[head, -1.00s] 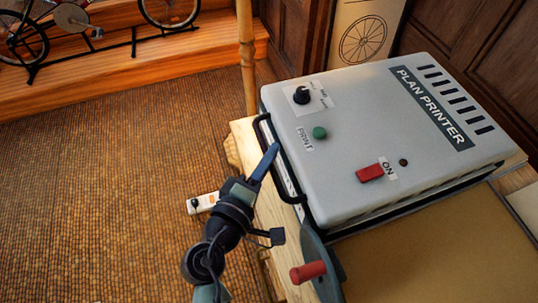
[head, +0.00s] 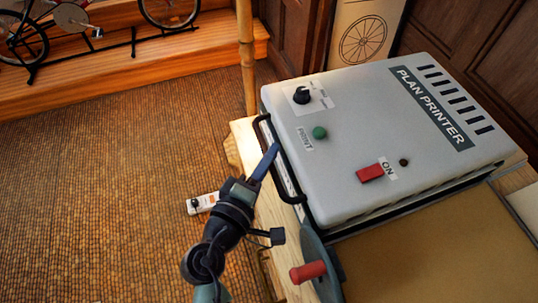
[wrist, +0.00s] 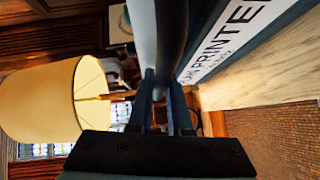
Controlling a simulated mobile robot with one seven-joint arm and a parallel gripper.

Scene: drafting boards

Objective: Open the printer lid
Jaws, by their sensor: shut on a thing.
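The plan printer (head: 350,110) is a pale grey box on a wooden table in the head view. It has a red switch (head: 370,173) beside an ON label, a green button (head: 319,133) and a black dial (head: 301,96). Its lid looks down.
A grey lever with a red grip (head: 308,272) stands close to the printer's front corner. A tan board (head: 430,250) lies in front of the printer. A small white box (head: 203,202) is left of the table. A yellow lampshade (wrist: 45,100) shows in the wrist view.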

